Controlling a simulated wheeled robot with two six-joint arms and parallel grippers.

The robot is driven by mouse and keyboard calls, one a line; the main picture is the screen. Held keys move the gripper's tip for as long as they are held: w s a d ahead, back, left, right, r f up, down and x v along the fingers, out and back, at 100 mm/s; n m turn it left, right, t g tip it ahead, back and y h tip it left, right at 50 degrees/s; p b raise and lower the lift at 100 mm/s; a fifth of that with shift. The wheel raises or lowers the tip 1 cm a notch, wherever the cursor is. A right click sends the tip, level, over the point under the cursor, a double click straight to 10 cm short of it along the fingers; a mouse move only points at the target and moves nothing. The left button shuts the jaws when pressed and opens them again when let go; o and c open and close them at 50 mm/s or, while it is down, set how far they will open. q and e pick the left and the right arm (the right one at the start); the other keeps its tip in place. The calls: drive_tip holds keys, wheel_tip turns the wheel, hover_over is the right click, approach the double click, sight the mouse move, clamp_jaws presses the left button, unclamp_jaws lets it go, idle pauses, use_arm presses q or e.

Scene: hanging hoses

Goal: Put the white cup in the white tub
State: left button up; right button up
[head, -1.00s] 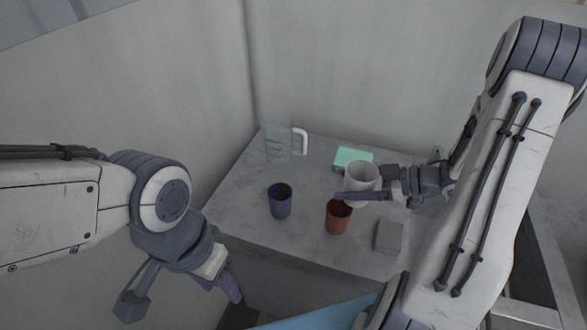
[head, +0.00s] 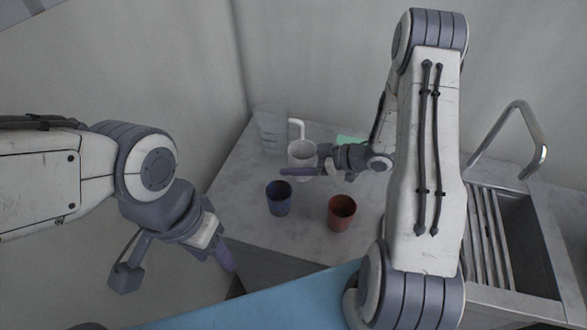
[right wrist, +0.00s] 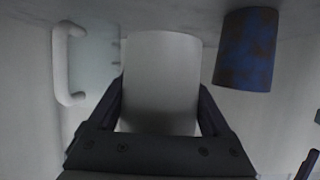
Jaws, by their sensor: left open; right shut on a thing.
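The white cup (head: 302,155) is between the fingers of my right gripper (head: 298,168), which is shut on it. In the right wrist view the white cup (right wrist: 161,75) fills the space between the two dark fingers of the right gripper (right wrist: 161,100). It is held near the clear jug, over the back of the counter; I cannot tell its exact height. My left gripper (head: 222,256) is open and empty, low in front of the counter's left side. No white tub shows in these views.
The clear jug (head: 270,131) with its white handle stands close behind the cup. A blue cup (head: 278,199) and a red cup (head: 342,214) stand in front on the counter (head: 300,233). A mint-green item (head: 349,140) is partly hidden by my arm. A sink (head: 516,235) is at right.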

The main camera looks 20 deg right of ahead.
drive_tip(key=shift+a+f+p, duration=0.15)
drive_tip(key=shift+f+p, duration=0.2)
drive_tip(key=shift+f, duration=1.8)
drive_tip(key=shift+f, duration=0.15)
drive_tip(key=o, duration=1.3)
